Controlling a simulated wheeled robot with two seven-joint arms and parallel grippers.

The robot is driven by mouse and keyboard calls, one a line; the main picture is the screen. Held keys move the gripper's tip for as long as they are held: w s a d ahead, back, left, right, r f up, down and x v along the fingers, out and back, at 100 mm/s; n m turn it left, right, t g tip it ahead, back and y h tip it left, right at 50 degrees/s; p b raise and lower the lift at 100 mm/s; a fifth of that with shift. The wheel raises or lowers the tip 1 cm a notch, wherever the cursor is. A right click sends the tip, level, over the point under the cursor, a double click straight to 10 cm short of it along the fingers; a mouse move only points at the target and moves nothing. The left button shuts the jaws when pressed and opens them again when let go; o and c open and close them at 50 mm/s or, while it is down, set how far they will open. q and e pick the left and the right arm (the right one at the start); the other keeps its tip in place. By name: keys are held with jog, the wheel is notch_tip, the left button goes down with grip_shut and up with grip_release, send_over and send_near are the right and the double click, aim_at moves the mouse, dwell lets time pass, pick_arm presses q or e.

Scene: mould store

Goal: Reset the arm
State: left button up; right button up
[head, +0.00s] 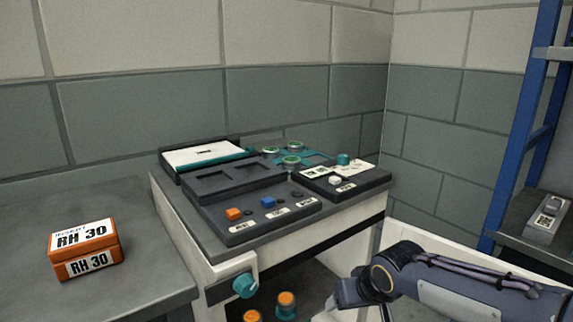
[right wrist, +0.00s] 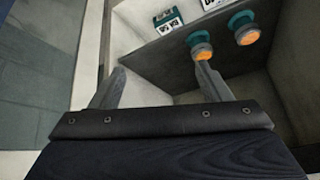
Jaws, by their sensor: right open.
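My right arm (head: 460,283) comes in from the right in the head view, low in front of the workbench. Its gripper (right wrist: 159,78) shows in the right wrist view with two grey fingers spread apart. It is open and nothing is between the fingers. The right fingertip overlaps a teal and orange knob-like piece (right wrist: 200,45) in the picture; I cannot tell if they touch. In the head view the fingertips are cut off or hidden at the bottom edge. My left gripper is not in view.
The workbench (head: 215,257) carries a dark panel (head: 262,222) with small coloured blocks. An orange box labelled RH 30 (head: 86,248) sits on the grey counter (head: 130,290) at left. A teal knob (head: 245,285) sticks out in front. A blue rack (head: 520,130) stands at right.

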jog(key=s+d+m+y+p, duration=0.1)
jog(key=s+d+m, duration=0.15)
jog(key=s, duration=1.05)
jog(key=s+d+m+y, duration=0.1)
jog(key=s+d, duration=0.3)
jog(key=s, duration=0.8)
notch_tip(320, 180, up, 30)
jog(key=p, duration=3.1)
jog(key=shift+d, duration=0.25)
